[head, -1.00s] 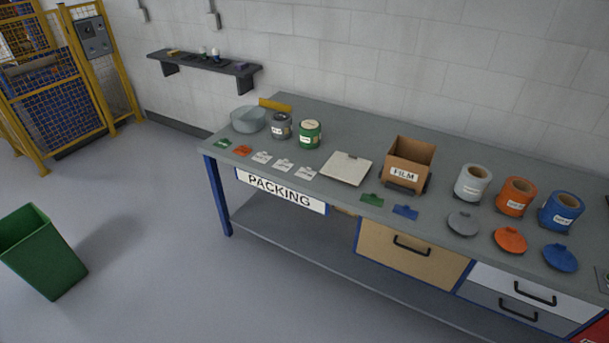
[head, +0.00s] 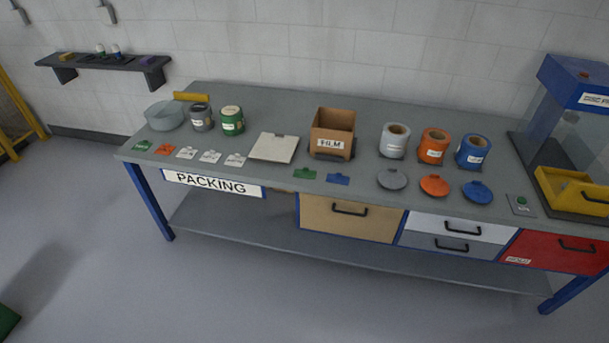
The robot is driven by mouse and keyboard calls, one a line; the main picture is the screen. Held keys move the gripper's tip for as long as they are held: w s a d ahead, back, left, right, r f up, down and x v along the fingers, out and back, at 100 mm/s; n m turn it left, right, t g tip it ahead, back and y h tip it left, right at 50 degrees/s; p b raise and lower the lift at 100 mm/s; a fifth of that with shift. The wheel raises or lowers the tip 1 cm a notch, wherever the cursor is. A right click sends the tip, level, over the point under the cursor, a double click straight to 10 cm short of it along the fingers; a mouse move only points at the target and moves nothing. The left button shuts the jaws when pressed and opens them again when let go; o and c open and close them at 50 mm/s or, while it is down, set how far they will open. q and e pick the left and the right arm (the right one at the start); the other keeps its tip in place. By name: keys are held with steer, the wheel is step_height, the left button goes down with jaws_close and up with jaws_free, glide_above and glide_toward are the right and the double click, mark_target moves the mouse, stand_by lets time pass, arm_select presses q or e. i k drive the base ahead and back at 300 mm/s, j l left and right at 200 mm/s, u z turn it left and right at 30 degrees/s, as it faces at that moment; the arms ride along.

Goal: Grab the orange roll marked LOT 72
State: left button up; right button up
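An orange roll (head: 434,145) with a white label stands upright on the grey packing table (head: 370,110), right of the middle. Its label is too small to read. It stands between a grey-white roll (head: 394,141) and a blue roll (head: 473,151). An orange round lid (head: 435,186) lies flat in front of it. Neither of my grippers is in the head view.
A cardboard FILM box (head: 332,133) stands left of the rolls. Grey (head: 392,179) and blue (head: 477,192) lids lie along the front edge. A blue-framed clear cabinet with a yellow drawer (head: 572,190) stands at the right end. The floor in front is clear.

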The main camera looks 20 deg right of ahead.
mark_target(434, 143)
steer(key=z, duration=1.65)
steer(key=i+l, duration=0.15)
steer(key=i, duration=0.1)
